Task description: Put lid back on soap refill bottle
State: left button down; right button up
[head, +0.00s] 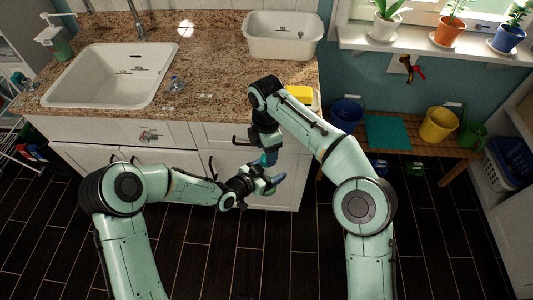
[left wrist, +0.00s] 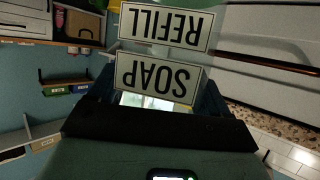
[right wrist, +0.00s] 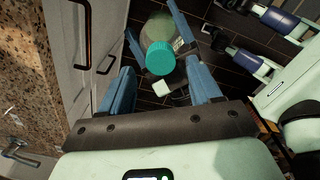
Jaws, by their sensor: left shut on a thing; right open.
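My left gripper (head: 270,183) is shut on the soap refill bottle, held in the air in front of the cabinets. The bottle's white SOAP and REFILL labels (left wrist: 158,80) fill the left wrist view, upside down. In the right wrist view the clear bottle (right wrist: 160,28) stands between the left gripper's blue fingers. A round teal lid (right wrist: 160,58) sits at its top; I cannot tell whether it is fully seated. My right gripper (right wrist: 162,92) is open, just above the lid, one finger to each side. In the head view the arms mostly hide the bottle.
The granite counter (head: 210,60) holds a sink (head: 75,95), a white tub (head: 283,50), a small bottle (head: 177,84) and a yellow thing (head: 300,93). A wooden bench (head: 400,150) with buckets stands at right. Cabinet handles (right wrist: 82,35) stick out near the right gripper.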

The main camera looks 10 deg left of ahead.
jog(key=shift+r, duration=0.8)
jog(key=shift+c, duration=0.3)
jog(key=shift+r+n, duration=1.7)
jog(key=shift+r, duration=0.05)
send_over(267, 175)
jog(key=w, duration=0.3)
jog(key=shift+s+a+f, duration=0.1)
jog(key=shift+f, duration=1.95)
jog(key=shift+s+a+f, duration=0.1)
jog(key=shift+f, duration=1.9)
